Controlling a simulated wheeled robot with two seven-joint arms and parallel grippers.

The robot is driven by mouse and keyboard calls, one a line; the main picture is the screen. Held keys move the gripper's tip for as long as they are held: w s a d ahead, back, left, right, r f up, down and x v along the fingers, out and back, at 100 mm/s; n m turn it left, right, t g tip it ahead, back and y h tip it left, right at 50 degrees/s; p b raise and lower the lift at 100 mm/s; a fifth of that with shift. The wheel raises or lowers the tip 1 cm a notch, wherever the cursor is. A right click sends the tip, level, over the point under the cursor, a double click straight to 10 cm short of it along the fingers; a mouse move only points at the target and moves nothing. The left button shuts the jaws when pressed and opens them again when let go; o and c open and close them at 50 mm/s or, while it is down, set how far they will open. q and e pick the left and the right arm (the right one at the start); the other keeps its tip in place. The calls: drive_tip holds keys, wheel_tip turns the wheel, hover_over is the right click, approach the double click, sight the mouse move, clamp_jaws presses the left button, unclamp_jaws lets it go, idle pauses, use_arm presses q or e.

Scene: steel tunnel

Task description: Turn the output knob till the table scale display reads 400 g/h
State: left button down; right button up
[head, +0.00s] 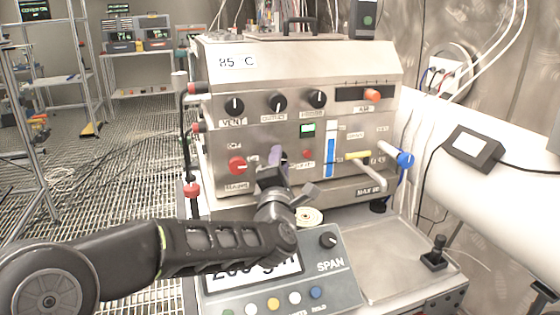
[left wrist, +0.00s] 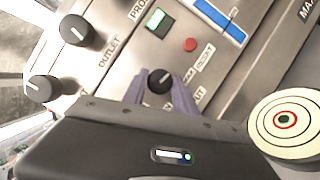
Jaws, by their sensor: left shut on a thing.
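The output knob (left wrist: 160,80) is a small black dial with a white pointer line on the steel panel, seen in the left wrist view. The purple fingers of my left gripper (left wrist: 161,92) lie on both sides of it and are shut on it. In the head view my left gripper (head: 275,158) reaches the panel front and mostly hides this knob. The table scale (head: 340,270) stands in front of the machine. Its white display (head: 238,277) seems to read 200 g/h, its upper part covered by my left arm. My right gripper is out of view.
A span knob (head: 328,240) sits on the scale. A bare steel plate (head: 390,255) lies right of it.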

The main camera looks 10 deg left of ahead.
use_arm(q)
drive_tip(key=shift+d+r+m+g+y+p, duration=0.2)
drive_tip(key=shift+m+g+p, duration=0.85)
drive_tip(key=shift+m+p, duration=2.3)
drive_tip(key=shift+a+m+g+y+p, duration=0.2)
drive_tip(key=shift+m+g+p, duration=1)
drive_tip(key=shift+p, duration=4.05)
drive_tip(key=shift+d+r+m+g+y+p, duration=0.1)
drive_tip(key=shift+m+g+y+p, duration=0.5)
drive_tip(key=shift+m+p, duration=2.85)
drive_tip(key=shift+n+g+h+p, duration=0.25)
drive_tip(key=shift+n+h+p, duration=0.05)
drive_tip(key=shift+n+p, duration=0.6)
drive_tip(key=c, duration=1)
unclamp_jaws()
drive_tip(key=shift+o, duration=0.2)
drive_tip(key=b+v, duration=0.1)
drive_tip(key=v, duration=0.6)
drive_tip(key=shift+s+d+r+b, duration=0.15)
drive_tip(key=shift+s+d+b, duration=0.05)
drive_tip(key=shift+s+b, duration=0.15)
